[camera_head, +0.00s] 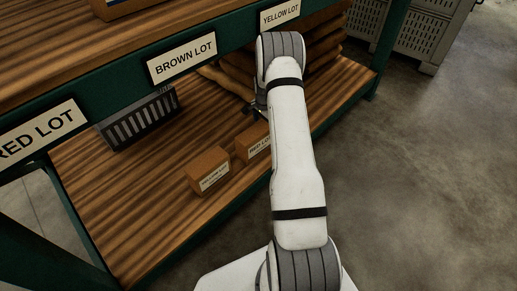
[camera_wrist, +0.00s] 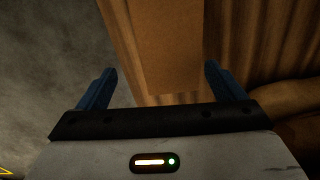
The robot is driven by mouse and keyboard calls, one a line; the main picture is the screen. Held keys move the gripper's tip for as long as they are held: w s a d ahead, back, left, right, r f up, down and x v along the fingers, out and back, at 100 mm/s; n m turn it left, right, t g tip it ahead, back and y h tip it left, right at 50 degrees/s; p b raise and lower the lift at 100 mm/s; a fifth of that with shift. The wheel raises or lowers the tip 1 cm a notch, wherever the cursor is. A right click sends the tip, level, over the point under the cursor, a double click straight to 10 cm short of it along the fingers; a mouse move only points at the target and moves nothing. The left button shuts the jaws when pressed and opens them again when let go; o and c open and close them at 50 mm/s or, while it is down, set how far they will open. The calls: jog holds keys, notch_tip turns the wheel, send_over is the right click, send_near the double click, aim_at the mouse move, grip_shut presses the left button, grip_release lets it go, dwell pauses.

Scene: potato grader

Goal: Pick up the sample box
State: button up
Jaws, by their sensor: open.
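Two small brown cardboard boxes with white labels sit on the lower wooden shelf in the head view. The front-left box (camera_head: 208,170) has a label I cannot read surely. The other box (camera_head: 252,142), whose label seems to read RED LOT, is partly hidden by my arm. My gripper (camera_head: 257,106) is mostly hidden behind my arm, close to that second box. In the wrist view my gripper (camera_wrist: 160,72) is open, its two blue fingers apart. A plain brown box-like surface (camera_wrist: 168,45) shows between and beyond the fingers; I cannot tell if they touch it.
The wooden shelf (camera_head: 120,195) has a dark slotted crate (camera_head: 140,122) at the back left and brown sacks (camera_head: 325,45) at the right. The upper shelf edge carries RED LOT, BROWN LOT (camera_head: 182,56) and YELLOW LOT signs. Open concrete floor (camera_head: 430,180) lies right.

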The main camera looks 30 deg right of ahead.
aim_at(256, 132)
jog(key=a, duration=0.1)
jog(key=a+f, duration=0.1)
jog(key=a, duration=0.1)
jog(key=shift+s+a+g+y, duration=0.1)
jog(key=shift+a+g+y, duration=0.15)
jog(key=shift+g+y, duration=0.05)
jog(key=shift+a+f+b, duration=0.2)
jog(key=shift+f+b, duration=0.1)
jog(key=shift+f, duration=0.25)
jog(key=shift+a+f+b, duration=0.15)
jog(key=shift+f+b, duration=0.15)
jog(key=shift+f, duration=0.2)
jog(key=f+b, duration=0.1)
jog(key=f, duration=0.1)
jog(key=f+b, duration=0.2)
jog(key=f, duration=0.1)
jog(key=shift+w+f, duration=0.25)
jog(key=shift+f, duration=0.05)
jog(key=shift+c, duration=0.2)
jog(key=c, duration=1.7)
jog(key=shift+d+r, duration=0.1)
jog(key=shift+r, duration=0.1)
